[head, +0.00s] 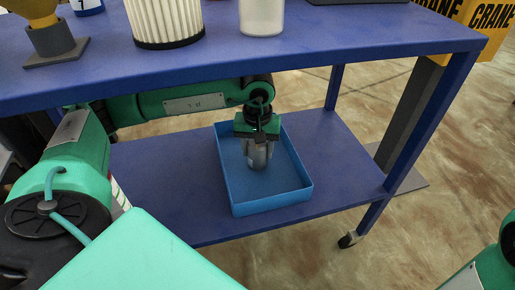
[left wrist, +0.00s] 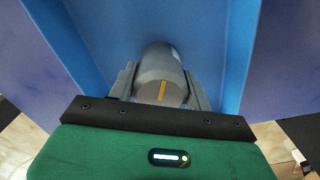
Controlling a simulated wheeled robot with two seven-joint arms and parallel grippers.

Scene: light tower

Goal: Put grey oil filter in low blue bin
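The grey oil filter (head: 258,156) is a grey cylinder, upright inside the low blue bin (head: 272,208) on the cart's lower shelf. My left gripper (head: 257,150) reaches down from above into the bin, with its fingers on both sides of the filter. In the left wrist view the filter (left wrist: 160,76), with a yellow mark on its end, sits between the two fingers (left wrist: 160,88), which appear to touch its sides. The filter's bottom is at or close to the bin floor; I cannot tell if it touches. My right gripper is not in view.
The cart's upper shelf (head: 320,52) is above my left arm. It holds a white pleated filter (head: 166,22), a white cup (head: 262,16) and a yellow funnel-like item (head: 48,36). The lower shelf (head: 180,190) is clear around the bin. A blue post (head: 430,125) stands at right.

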